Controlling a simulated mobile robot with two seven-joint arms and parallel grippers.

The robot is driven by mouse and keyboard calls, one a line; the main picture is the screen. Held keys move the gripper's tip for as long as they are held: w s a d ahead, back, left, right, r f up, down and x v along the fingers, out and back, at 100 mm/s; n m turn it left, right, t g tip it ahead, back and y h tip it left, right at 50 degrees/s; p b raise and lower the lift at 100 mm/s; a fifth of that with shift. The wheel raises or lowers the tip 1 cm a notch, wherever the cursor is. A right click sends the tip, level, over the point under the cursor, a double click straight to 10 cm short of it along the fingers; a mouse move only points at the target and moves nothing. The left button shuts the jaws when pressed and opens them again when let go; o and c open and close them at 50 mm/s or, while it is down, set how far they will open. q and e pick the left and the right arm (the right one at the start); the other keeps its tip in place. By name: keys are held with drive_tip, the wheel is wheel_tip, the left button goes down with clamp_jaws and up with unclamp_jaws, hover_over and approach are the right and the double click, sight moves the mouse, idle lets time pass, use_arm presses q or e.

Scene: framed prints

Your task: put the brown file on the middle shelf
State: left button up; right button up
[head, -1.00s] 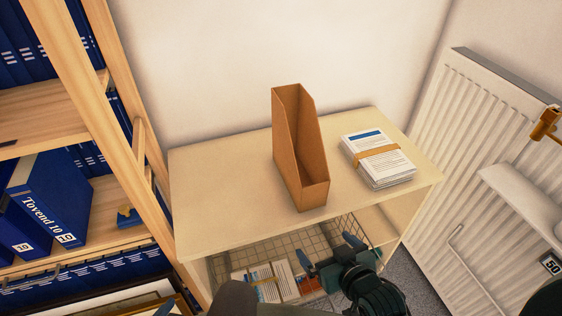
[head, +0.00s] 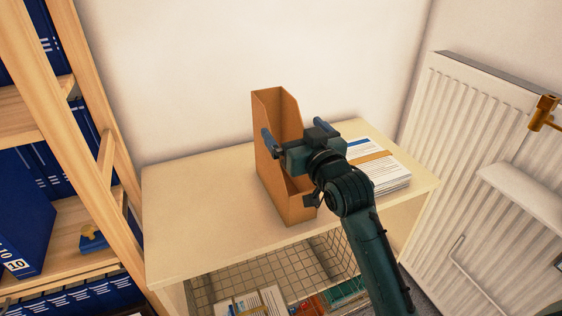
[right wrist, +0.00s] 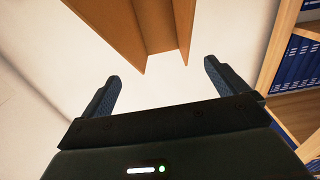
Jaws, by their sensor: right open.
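The brown file (head: 269,165) is an empty, open-topped holder standing upright on the light wood cabinet (head: 205,225). My right gripper (head: 296,133) is open above and in front of the file, one blue finger across its face and the other to its right. In the right wrist view the file (right wrist: 145,25) is ahead of the open, empty fingers (right wrist: 163,84), apart from them. A bookcase stands at the left; its middle shelf (head: 72,217) holds blue binders (head: 22,210) and a small blue-and-yellow object (head: 92,238). My left gripper is not in view.
A banded paper stack (head: 385,178) lies right of the file, partly behind my right arm. A wire basket (head: 240,272) with papers is under the cabinet top. A white radiator (head: 450,160) stands at the right. The bookcase's wooden upright (head: 95,120) is between cabinet and shelves.

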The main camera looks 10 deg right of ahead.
drive_tip(key=w+a, duration=0.1)
drive_tip(key=w, duration=0.6)
drive_tip(key=shift+w+a, duration=0.15)
drive_tip(key=shift+a, duration=0.1)
drive_tip(key=shift+f, duration=0.1)
drive_tip(key=c, duration=1.5)
